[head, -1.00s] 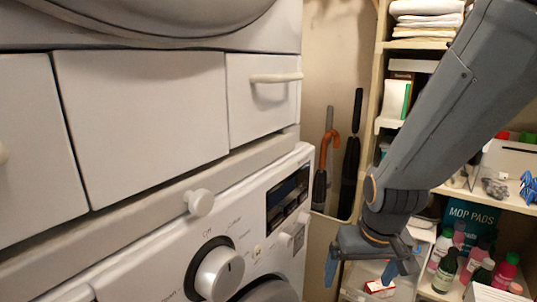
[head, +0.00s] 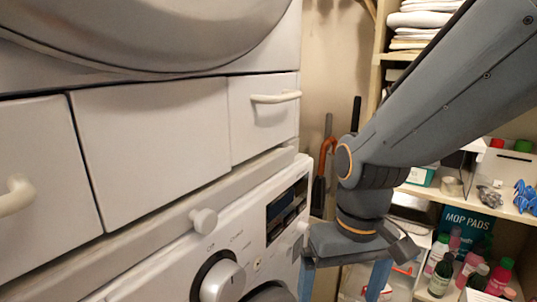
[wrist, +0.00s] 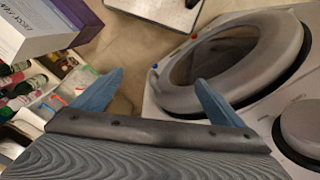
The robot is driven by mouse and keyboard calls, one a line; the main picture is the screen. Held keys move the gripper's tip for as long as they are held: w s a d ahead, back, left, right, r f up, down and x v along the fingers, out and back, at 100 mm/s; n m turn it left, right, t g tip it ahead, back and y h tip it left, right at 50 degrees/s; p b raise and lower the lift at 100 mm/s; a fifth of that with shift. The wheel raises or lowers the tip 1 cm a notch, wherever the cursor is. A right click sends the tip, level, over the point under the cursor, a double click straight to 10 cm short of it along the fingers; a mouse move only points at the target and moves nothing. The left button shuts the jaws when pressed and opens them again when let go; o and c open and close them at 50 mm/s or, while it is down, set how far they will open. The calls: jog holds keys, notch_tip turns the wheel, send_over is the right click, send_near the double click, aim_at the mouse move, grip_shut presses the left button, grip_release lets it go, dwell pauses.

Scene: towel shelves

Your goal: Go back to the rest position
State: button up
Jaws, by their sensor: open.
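My gripper (head: 341,280) points down in the head view, close to the right front edge of the white washing machine (head: 168,272). Its two blue fingers are spread apart with nothing between them. The lower ends of the fingers are cut off by the bottom of the head view. In the wrist view, my gripper (wrist: 157,95) shows both blue fingers wide apart. The washer's round door (wrist: 235,62) lies beyond the right finger there, and bare floor shows between the fingers.
Shelves on the right hold folded towels (head: 421,20), a teal mop pads box (head: 466,230) and several bottles (head: 440,279). White drawers (head: 150,130) sit above the washer. Umbrellas (head: 327,160) stand in the corner behind my arm. A purple-and-white box (wrist: 40,25) shows in the wrist view.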

jog(key=d+r+m+p, duration=0.2)
jog(key=d+r+p, duration=0.4)
jog(key=p, duration=0.5)
jog(key=shift+s+d+r+p, duration=0.25)
jog(key=shift+d+p, duration=0.1)
jog(key=shift+d, duration=0.15)
dwell(0.3)
